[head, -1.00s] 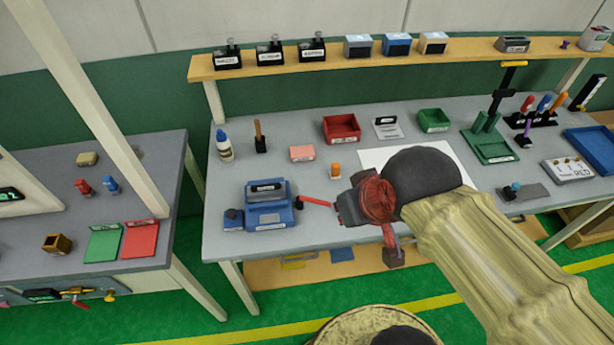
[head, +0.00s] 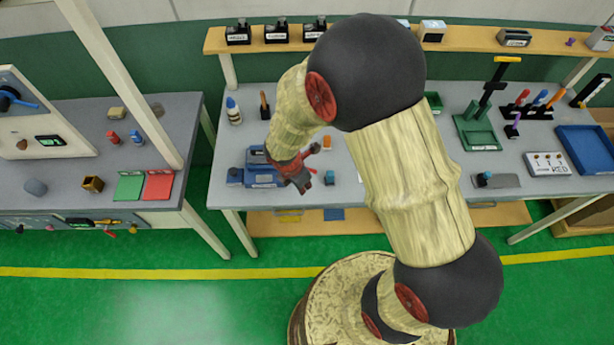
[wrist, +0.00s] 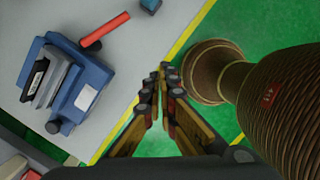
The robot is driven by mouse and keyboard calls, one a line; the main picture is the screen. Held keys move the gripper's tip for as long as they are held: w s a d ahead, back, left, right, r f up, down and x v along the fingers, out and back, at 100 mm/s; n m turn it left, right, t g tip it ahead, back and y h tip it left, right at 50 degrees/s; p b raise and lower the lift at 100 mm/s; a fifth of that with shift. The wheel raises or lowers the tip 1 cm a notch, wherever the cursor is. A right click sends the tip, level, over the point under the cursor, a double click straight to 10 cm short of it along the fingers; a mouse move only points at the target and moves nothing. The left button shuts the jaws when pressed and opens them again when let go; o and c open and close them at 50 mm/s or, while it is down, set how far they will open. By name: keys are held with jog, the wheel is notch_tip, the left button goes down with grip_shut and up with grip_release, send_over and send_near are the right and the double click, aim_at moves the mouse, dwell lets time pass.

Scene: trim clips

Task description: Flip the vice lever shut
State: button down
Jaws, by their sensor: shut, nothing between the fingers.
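The blue vice (head: 262,180) sits at the front left of the workbench, partly hidden by my arm in the head view. The wrist view shows it more fully (wrist: 92,78), with dark jaws and a white label. Its red lever (wrist: 105,30) sticks out from the side of the blue body. I cannot make out the lever clearly in the head view. My gripper (head: 302,184) is just right of the vice, near the bench's front edge. In the wrist view its fingertips (wrist: 168,72) are together and empty, apart from the vice and lever.
A small teal-and-dark item (head: 330,178) stands right of my gripper; an orange block (head: 327,142) is behind it. My base column fills the right of the wrist view. The bench edge drops to green floor. A side bench (head: 70,190) stands left.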

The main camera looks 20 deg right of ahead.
jog(key=w+f+n, duration=0.1)
jog(key=f, duration=0.2)
jog(key=w+f+n+b, duration=0.1)
jog(key=w+f+n, duration=0.1)
jog(key=w+f+n+t+b, duration=0.1)
jog(key=f+n, duration=0.1)
jog(key=f, duration=0.1)
jog(key=shift+w+d+f+y, duration=0.15)
jog(key=shift+w+f+y, duration=0.15)
jog(key=shift+w+d, duration=1)
jog(key=shift+w, duration=0.15)
jog(key=shift+w+d+r+p, duration=0.15)
jog(key=shift+w+d+p, duration=0.2)
jog(key=shift+w, duration=0.1)
jog(key=shift+w+d+r+n+p, duration=0.2)
jog(key=shift+w+d+n+p, duration=0.15)
jog(key=shift+d+n+p, duration=0.45)
jog(key=shift+w+a, duration=0.15)
jog(key=shift+w, duration=0.05)
